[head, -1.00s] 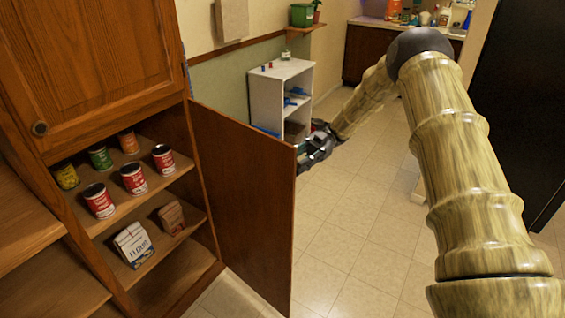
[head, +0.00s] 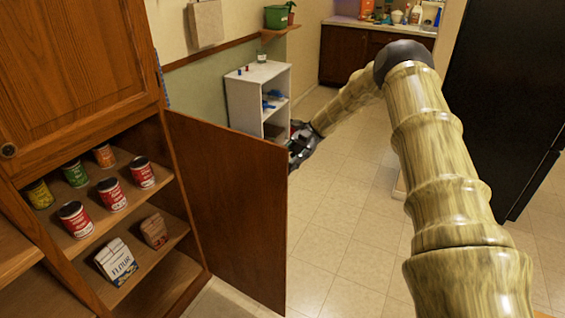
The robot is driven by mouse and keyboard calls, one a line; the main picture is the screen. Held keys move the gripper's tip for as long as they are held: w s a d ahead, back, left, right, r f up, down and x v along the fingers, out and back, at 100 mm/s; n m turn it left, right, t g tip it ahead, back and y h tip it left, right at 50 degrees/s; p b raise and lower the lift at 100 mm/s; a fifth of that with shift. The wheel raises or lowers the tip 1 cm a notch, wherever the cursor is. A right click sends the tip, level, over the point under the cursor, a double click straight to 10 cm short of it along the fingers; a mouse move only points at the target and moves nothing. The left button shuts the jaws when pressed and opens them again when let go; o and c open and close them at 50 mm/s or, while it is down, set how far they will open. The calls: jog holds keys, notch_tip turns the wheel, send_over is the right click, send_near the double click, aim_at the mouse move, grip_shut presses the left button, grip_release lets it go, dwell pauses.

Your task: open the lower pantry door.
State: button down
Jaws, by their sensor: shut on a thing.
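The lower pantry door (head: 228,205) is a brown wooden panel. It stands swung wide open from the cabinet, and the shelves behind it are exposed. My gripper (head: 294,150) is at the door's free edge, near its upper corner, and is shut on the door. The far side of the door, with any handle there, is hidden, and the door panel hides part of my fingers. The upper pantry door (head: 75,75) is closed, with a round dark knob (head: 8,150).
Several cans (head: 111,194) stand on the upper shelf, and a flour bag (head: 116,262) and a brown package (head: 154,231) on the lower one. A white shelf unit (head: 245,104) stands behind the door. The tiled floor (head: 345,225) right of the door is clear. A black fridge (head: 505,100) is at the right.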

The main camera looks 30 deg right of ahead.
jog(key=shift+d+f, duration=0.1)
jog(key=c, duration=1.1)
grip_release()
jog(key=shift+s+d, duration=0.1)
jog(key=shift+d, duration=0.05)
jog(key=shift+a, duration=0.2)
notch_tip(320, 180, up, 10)
jog(key=shift+d, duration=0.1)
